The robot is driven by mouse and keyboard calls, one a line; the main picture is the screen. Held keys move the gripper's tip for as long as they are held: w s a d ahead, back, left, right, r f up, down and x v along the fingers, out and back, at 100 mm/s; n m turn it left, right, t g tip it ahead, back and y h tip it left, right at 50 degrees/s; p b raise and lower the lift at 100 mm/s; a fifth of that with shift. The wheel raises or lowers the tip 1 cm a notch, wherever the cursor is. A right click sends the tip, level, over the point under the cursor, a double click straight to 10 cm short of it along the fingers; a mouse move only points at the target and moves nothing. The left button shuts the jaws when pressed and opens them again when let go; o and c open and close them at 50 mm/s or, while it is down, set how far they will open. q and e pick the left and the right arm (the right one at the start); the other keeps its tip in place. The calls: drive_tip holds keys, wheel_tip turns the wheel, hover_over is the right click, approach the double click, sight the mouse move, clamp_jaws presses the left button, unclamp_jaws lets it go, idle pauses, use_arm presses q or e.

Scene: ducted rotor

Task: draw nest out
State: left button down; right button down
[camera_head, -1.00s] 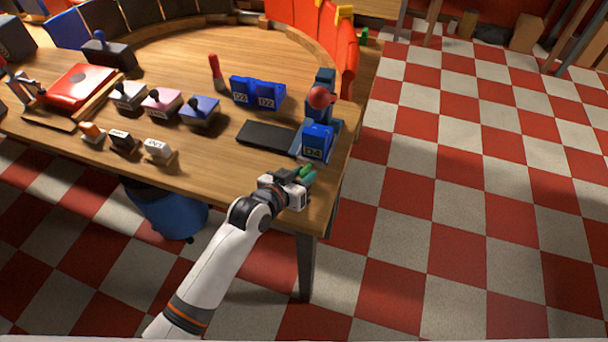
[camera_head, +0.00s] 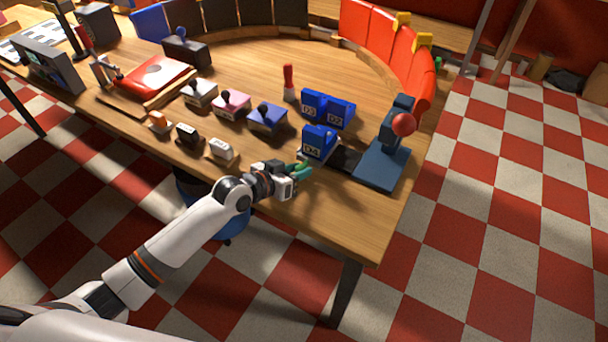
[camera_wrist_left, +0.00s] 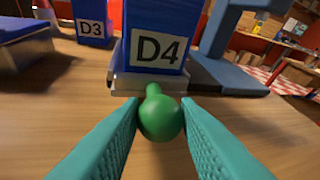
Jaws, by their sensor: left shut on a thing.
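The nest is a metal slide (camera_wrist_left: 150,83) with a round green knob (camera_wrist_left: 160,118) on its front, and it carries a blue block labelled D4 (camera_wrist_left: 157,45). The D4 block (camera_head: 318,142) sits left of the blue press (camera_head: 382,165) with the red ball, clear of its base plate, over a dark strip (camera_head: 346,160). My left gripper (camera_head: 301,171) is at the front side of the slide. In the left wrist view its teal fingers (camera_wrist_left: 160,125) are shut on the green knob, one on each side. My right gripper is not in view.
Blue blocks D3 (camera_head: 312,103) and D2 (camera_head: 340,113) stand behind. A red stick-like tool (camera_head: 289,82) stands beside them. The table's front right corner (camera_head: 365,225) is bare.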

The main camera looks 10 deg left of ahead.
use_arm(q)
drive_tip(key=shift+w+a, duration=0.1)
drive_tip(key=shift+a, duration=0.1)
drive_tip(key=c, duration=1.1)
unclamp_jaws()
drive_tip(key=shift+a, duration=0.1)
drive_tip(key=shift+s+a+r, duration=0.1)
drive_tip(key=shift+s+a, duration=0.05)
drive_tip(key=shift+s, duration=0.25)
drive_tip(key=b+v, duration=0.1)
drive_tip(key=v, duration=1)
drive_tip(key=shift+a, duration=0.1)
